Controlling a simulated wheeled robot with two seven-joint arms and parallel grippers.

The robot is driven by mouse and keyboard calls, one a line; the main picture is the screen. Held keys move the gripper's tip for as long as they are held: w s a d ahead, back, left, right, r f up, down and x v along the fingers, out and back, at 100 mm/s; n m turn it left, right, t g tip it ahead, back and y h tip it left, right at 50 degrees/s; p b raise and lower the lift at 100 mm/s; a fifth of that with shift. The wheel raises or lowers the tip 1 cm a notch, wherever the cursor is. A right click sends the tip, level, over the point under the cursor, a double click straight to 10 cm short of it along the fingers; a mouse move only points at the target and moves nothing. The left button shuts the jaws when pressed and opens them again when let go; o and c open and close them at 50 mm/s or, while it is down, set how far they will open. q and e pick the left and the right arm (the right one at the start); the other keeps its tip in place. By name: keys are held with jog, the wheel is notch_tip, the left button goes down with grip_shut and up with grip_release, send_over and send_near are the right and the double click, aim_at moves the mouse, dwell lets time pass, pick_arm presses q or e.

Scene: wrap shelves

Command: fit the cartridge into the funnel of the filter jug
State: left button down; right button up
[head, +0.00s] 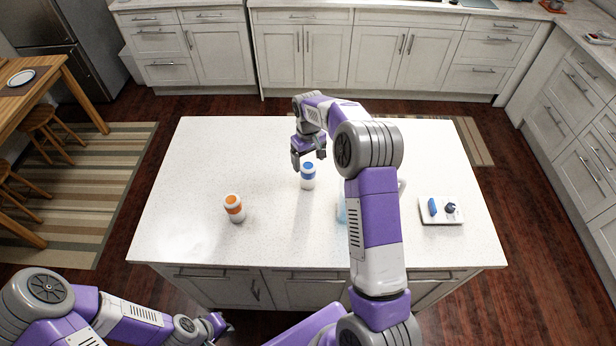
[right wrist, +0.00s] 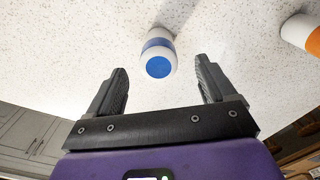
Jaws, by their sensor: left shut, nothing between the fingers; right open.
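A white cylinder with a blue cap and blue band (head: 308,180), which looks like a cartridge, stands on the white island. It also shows in the right wrist view (right wrist: 158,60). A similar white cylinder with an orange cap and band (head: 234,208) stands to its left; part of it shows in the right wrist view (right wrist: 303,34). The jug (head: 342,212) is mostly hidden behind my right arm; only a light-blue clear edge and a pale handle show. My right gripper (head: 309,158) is open and empty, close to the blue-capped cylinder. My left gripper (head: 221,325) is shut and empty, below the island's front edge.
A small white tray (head: 428,219) at the right of the island holds a blue block (head: 432,207) and a small dark-blue item (head: 450,208). The left and front-middle of the island top (head: 185,165) are mostly clear.

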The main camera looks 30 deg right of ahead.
aim_at(308, 166)
jog(key=f, duration=0.3)
jog(key=w+f, duration=0.1)
jog(key=f, duration=0.1)
jog(key=shift+d+f+p, duration=0.15)
jog(key=shift+f+p, duration=0.1)
jog(key=shift+p, duration=0.05)
jog(key=shift+s, duration=0.1)
jog(key=shift+r, duration=0.1)
jog(key=c, duration=1.3)
